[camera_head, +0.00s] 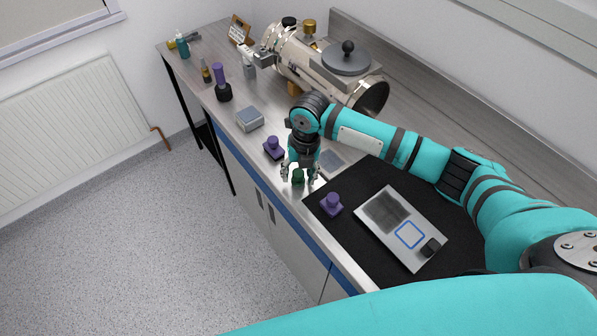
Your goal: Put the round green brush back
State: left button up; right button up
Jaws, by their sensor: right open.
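The round green brush (298,176) is small and dark green. It shows low on the workbench near its front edge, just left of the black mat. My right gripper (299,178) points down over it from above. Its fingers are spread to either side of the brush and are open. Whether a finger touches the brush cannot be told. The gripper hides part of the brush. My left gripper is not in view.
Purple round-knobbed pieces stand left of my gripper (273,149) and on the mat (331,205). A flat device (400,228) lies on the black mat (345,188). A grey box (250,119), a purple-topped tool (221,82) and a metal chamber (325,65) stand farther back.

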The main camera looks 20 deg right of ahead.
aim_at(303, 171)
notch_tip(303, 171, up, 12)
jog(key=d+b, duration=0.1)
jog(key=b, duration=0.1)
jog(key=shift+s, duration=0.15)
jog(key=shift+d+r, duration=0.1)
dwell(1.3)
